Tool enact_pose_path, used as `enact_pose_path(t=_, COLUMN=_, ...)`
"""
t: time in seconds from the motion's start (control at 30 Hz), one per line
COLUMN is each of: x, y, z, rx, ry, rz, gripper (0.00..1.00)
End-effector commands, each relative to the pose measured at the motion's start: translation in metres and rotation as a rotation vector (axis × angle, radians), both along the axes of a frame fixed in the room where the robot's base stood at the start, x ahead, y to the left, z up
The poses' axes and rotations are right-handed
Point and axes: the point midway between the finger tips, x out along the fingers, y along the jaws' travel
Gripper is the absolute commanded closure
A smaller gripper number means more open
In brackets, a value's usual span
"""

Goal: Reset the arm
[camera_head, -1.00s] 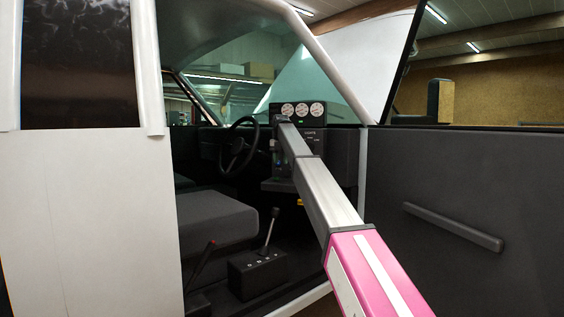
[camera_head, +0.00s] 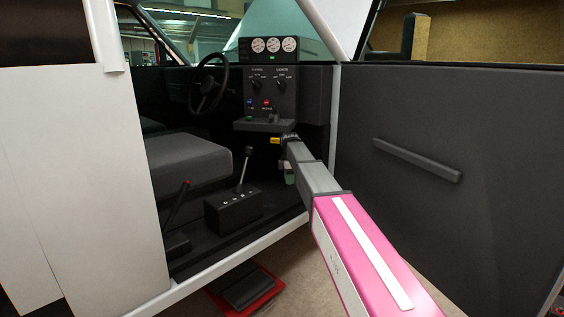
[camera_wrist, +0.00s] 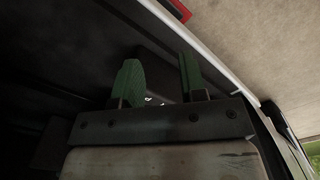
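My arm (camera_head: 318,182), grey with a pink and white section, reaches from the lower right through the open doorway of the pickup. My gripper shows in the wrist view (camera_wrist: 160,85) as two green fingers standing apart, with nothing visible between them. In the head view the arm's far end is below the dashboard panel, and only a little of the green gripper (camera_head: 290,178) shows there. Whether it touches anything cannot be told.
The dashboard panel (camera_head: 270,92) has gauges and knobs. A steering wheel (camera_head: 208,84), a seat (camera_head: 190,163) and a lever box (camera_head: 233,210) are to its left. The open door (camera_head: 440,130) stands right of my arm. A red-edged black object (camera_head: 248,288) lies on the floor outside.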

Motion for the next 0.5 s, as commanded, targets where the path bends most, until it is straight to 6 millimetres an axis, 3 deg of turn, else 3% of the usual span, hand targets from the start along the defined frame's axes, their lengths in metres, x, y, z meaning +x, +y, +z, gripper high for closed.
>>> enact_pose_path(t=0.03, x=-0.026, y=-0.013, z=-0.022, rx=0.0, ry=0.003, rz=-0.081, gripper=0.62)
enact_pose_path(t=0.2, x=-0.079, y=-0.048, z=-0.079, rx=0.001, ry=0.003, rz=-0.368, gripper=0.62)
enact_pose_path(t=0.5, x=-0.183, y=-0.1, z=-0.161, rx=0.002, ry=0.002, rz=-0.876, gripper=0.62)
